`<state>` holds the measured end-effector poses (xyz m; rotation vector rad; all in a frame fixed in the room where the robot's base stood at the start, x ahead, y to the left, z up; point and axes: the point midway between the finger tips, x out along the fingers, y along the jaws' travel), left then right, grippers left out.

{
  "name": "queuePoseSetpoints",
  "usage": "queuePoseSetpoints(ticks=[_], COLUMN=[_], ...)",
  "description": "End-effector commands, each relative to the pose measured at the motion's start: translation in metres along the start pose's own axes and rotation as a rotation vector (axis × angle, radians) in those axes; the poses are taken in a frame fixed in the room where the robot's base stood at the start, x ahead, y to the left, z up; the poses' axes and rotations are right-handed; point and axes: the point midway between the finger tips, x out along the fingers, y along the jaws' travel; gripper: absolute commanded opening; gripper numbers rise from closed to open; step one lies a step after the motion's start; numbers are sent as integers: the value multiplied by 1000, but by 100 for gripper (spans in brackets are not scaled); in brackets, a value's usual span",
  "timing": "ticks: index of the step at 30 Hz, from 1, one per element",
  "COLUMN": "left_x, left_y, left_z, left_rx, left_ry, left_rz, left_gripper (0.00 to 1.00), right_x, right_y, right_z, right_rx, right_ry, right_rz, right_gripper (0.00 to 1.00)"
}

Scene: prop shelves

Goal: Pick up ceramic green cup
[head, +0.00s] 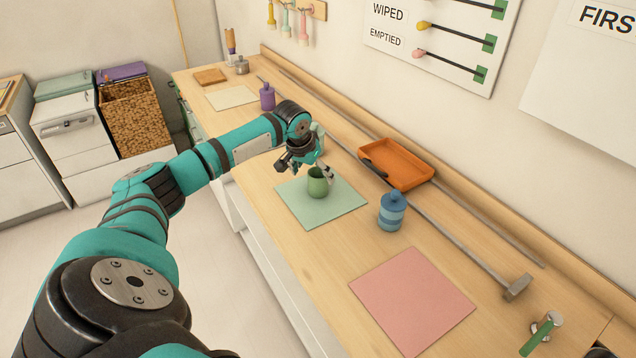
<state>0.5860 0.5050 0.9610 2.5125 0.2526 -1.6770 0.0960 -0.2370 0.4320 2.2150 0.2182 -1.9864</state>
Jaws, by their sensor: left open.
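The green ceramic cup (318,184) stands upright on a light green mat (322,219) on the wooden counter. My left arm reaches in from the left, and its gripper (307,178) is open just behind the cup, tilted down toward it. One finger is beside the cup's right side; the other is partly hidden by the wrist and cup. I cannot tell whether a finger touches the cup. My right gripper is not visible.
A blue jar (391,212) stands right of the green mat. An orange tray (397,163) lies behind. A pink mat (412,298) lies in front, bare. A purple bottle (267,97) stands farther back.

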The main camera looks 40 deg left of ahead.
Motion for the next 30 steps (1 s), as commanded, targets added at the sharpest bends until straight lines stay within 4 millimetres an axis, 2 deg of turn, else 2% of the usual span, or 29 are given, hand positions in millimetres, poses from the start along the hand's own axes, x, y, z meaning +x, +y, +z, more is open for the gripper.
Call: queuePoseSetpoints(ticks=[2, 6, 15, 30], left_x=[11, 30, 36, 35], left_y=[1, 1, 1, 0], left_z=[0, 0, 1, 1], left_rx=[-1, -1, 0, 0], left_ry=[-4, -2, 0, -1], left_rz=[1, 1, 0, 0], left_gripper=[84, 84, 84, 20], right_x=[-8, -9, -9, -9], right_y=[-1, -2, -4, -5], right_z=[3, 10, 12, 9], right_rx=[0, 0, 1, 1], right_ry=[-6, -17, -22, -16], right_rz=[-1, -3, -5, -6], right_gripper=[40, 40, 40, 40])
